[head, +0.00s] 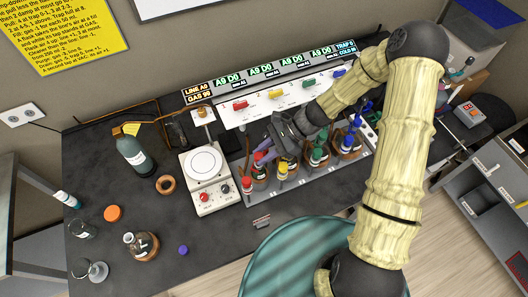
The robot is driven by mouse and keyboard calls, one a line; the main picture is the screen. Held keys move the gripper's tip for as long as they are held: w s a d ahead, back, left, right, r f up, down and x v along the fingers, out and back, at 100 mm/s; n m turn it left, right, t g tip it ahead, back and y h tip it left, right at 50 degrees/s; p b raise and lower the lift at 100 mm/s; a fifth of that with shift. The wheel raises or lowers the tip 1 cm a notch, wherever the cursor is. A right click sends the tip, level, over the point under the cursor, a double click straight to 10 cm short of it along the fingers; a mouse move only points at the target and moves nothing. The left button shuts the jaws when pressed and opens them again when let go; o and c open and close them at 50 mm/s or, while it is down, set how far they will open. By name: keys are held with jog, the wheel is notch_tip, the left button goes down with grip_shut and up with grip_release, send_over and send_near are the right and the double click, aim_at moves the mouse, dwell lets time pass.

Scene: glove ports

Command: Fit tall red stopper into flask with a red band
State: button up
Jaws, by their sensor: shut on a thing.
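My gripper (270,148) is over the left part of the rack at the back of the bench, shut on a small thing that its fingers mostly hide. I take this to be the tall red stopper, but its shape is not clear. The flask with a red band (259,173) appears to stand at the rack's left end, just below my fingers and partly hidden. A red-topped post (247,184) stands at its front left. I cannot tell whether the held thing touches the flask.
Yellow (283,168), green (317,155) and blue (346,142) tops stand close by on the right. A white hotplate (204,164) is left of the rack. A dark bottle (136,155), a flask (140,245) and a purple stopper (183,250) are on the bench.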

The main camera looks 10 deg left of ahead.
jog(key=shift+f, duration=0.2)
jog(key=shift+r+p, duration=0.3)
jog(key=shift+r, duration=0.05)
jog(key=shift+w+a+p, duration=0.1)
jog(key=shift+a+p, duration=0.05)
jog(key=shift+p, duration=0.15)
dwell(1.6)
jog(key=shift+f, duration=0.35)
jog(key=shift+r, duration=0.4)
dwell(0.8)
